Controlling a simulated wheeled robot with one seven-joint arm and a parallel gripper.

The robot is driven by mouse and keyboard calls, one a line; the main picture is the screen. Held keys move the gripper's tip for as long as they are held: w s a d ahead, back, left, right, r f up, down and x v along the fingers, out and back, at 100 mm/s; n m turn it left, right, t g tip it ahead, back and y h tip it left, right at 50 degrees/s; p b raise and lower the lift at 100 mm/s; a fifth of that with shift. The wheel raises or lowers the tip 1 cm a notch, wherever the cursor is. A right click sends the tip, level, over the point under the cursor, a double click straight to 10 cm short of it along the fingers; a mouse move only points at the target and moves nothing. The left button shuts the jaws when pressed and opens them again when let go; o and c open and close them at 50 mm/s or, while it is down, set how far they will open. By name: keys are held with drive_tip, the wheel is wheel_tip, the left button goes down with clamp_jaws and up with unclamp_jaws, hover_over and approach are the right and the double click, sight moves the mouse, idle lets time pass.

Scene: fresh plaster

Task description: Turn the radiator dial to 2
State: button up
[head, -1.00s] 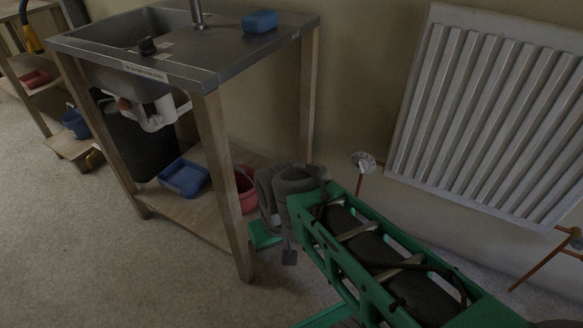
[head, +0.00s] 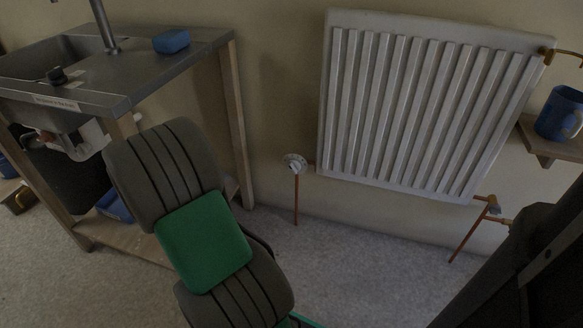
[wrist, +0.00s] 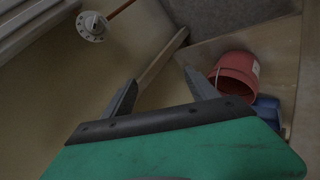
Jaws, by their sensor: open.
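The radiator dial (head: 295,163) is a small round white knob at the radiator's lower left corner, on top of a thin copper pipe. It also shows in the wrist view (wrist: 92,26), at the upper left, with a round collar and marks too small to read. My gripper (wrist: 160,77) is open and empty, its two grey fingers apart. The dial lies beyond the fingers and to their left, clear of them. In the head view my arm's grey and green links show, but I cannot make out the gripper.
The white ribbed radiator (head: 420,105) hangs on the wall right of the dial. A steel sink bench (head: 130,75) with wooden legs stands left. A red bucket (wrist: 233,72) sits right of my fingers. A blue mug (head: 560,112) stands on a shelf at right.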

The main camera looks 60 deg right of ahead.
drive_tip(key=s+d+f+n+g+h, duration=0.1)
drive_tip(key=s+d+f+h, duration=0.15)
drive_tip(key=d, duration=0.45)
drive_tip(key=s+d+f+n+g+h, duration=0.1)
drive_tip(key=s+d+h, duration=0.15)
drive_tip(key=d, duration=0.45)
drive_tip(key=n+t+h+p, duration=0.15)
drive_tip(key=n+h, duration=0.25)
drive_tip(key=n, duration=0.5)
approach(294, 170)
drive_tip(key=d, duration=0.3)
drive_tip(key=shift+t, duration=0.35)
drive_tip(key=d, duration=0.2)
drive_tip(key=w+d+b, duration=0.1)
drive_tip(key=d, duration=0.2)
drive_tip(key=d+b, duration=0.1)
drive_tip(key=d, duration=0.1)
drive_tip(key=shift+w+d+r, duration=0.15)
drive_tip(key=shift+d+r, duration=0.05)
drive_tip(key=shift+d, duration=0.1)
drive_tip(key=c, duration=1.3)
drive_tip(key=shift+m, duration=0.3)
